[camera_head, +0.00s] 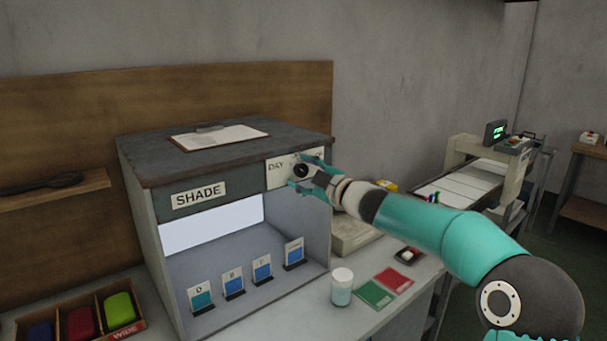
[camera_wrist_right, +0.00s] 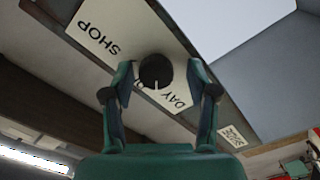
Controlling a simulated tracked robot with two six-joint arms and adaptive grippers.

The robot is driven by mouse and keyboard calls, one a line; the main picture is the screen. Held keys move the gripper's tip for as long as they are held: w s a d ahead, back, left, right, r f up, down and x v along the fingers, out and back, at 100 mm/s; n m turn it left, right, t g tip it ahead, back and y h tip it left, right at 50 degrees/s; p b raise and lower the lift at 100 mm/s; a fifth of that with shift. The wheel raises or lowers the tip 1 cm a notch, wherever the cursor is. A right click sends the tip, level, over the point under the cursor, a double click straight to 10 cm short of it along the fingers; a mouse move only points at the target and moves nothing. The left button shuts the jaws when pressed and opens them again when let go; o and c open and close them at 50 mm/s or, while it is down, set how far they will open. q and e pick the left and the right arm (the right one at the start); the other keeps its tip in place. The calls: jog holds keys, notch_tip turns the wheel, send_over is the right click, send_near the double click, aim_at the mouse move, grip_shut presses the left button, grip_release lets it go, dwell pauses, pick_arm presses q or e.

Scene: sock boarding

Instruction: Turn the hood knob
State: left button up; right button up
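The hood knob (camera_wrist_right: 155,71) is a round black dial with a white pointer line, on a pale label plate at the upper right front of the hood (camera_head: 223,145). In the right wrist view the plate reads "SHOP" and "DAY", upside down, and the pointer line runs toward the picture bottom, near "DAY". My right gripper (camera_head: 305,172) is at the plate. In the right wrist view its two green fingers (camera_wrist_right: 160,80) are spread on either side of the knob, with a visible gap on both sides. My left gripper is out of view.
A clipboard (camera_head: 220,135) lies on the hood's top. Several colour cards stand inside the hood. A jar (camera_head: 342,287), green and red swatches (camera_head: 385,288) and a small dark box (camera_head: 408,256) sit on the bench to the right. A wooden tray (camera_head: 75,318) is at lower left.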

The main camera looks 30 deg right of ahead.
jog(key=shift+s+d+r, duration=0.1)
jog(key=shift+s+d, duration=0.05)
jog(key=shift+s, duration=0.35)
jog(key=s, duration=1.1)
jog(key=shift+d, duration=0.35)
jog(key=shift+f, duration=0.2)
